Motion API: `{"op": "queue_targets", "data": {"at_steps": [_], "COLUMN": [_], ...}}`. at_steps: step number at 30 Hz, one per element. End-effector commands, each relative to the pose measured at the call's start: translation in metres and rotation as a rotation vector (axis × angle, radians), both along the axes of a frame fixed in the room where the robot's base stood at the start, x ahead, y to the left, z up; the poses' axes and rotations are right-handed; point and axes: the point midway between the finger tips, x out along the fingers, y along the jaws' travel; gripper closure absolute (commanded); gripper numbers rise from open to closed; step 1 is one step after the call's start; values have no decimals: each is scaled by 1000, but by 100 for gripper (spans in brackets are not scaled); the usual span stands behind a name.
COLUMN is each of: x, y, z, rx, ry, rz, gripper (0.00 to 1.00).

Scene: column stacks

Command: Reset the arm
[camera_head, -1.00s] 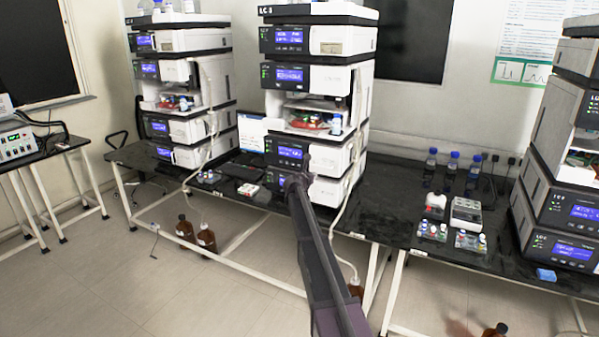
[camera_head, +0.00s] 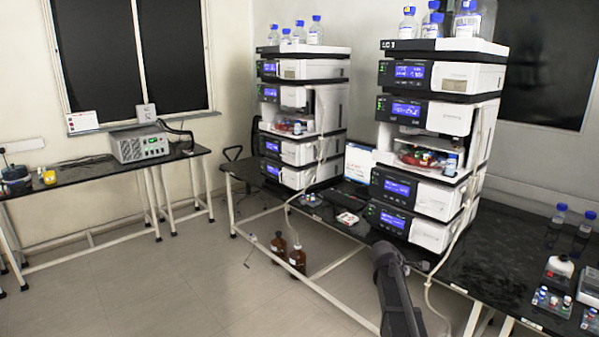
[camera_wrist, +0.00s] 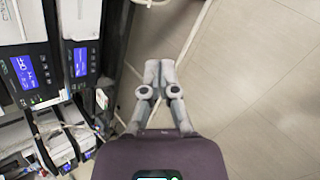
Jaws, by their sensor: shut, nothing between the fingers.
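My gripper (camera_wrist: 158,72) shows in the wrist view with its two grey fingers together and nothing between them. It hangs over the floor (camera_wrist: 255,75), beside the black bench edge and the instrument stacks on the left of that view. In the head view my dark arm (camera_head: 395,290) rises from the bottom edge, in front of the bench and below the nearer column stack (camera_head: 455,120). The fingers cannot be made out in the head view.
A second column stack (camera_head: 300,95) stands farther left on the black bench. Solvent bottles (camera_head: 467,20) stand on top of the stacks. Brown bottles (camera_head: 297,260) stand on the floor under the bench. A side table (camera_head: 90,172) is at left. The floor (camera_head: 150,280) at front left is clear.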

Motion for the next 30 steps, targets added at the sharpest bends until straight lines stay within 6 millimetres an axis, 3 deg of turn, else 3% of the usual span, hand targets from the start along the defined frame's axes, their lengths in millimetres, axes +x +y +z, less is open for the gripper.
{"op": "queue_targets", "data": {"at_steps": [1,9,18,24,30], "x": [-28,-133,-246,-286,-294], "y": [13,81,153,178,184], "z": [-7,-38,-56,-58,-58], "rx": [75,453,756,837,853], "ry": [-16,-55,4,50,62], "rz": [-59,-418,-827,-989,-1031], "gripper": [100,100,100,100,100]}}
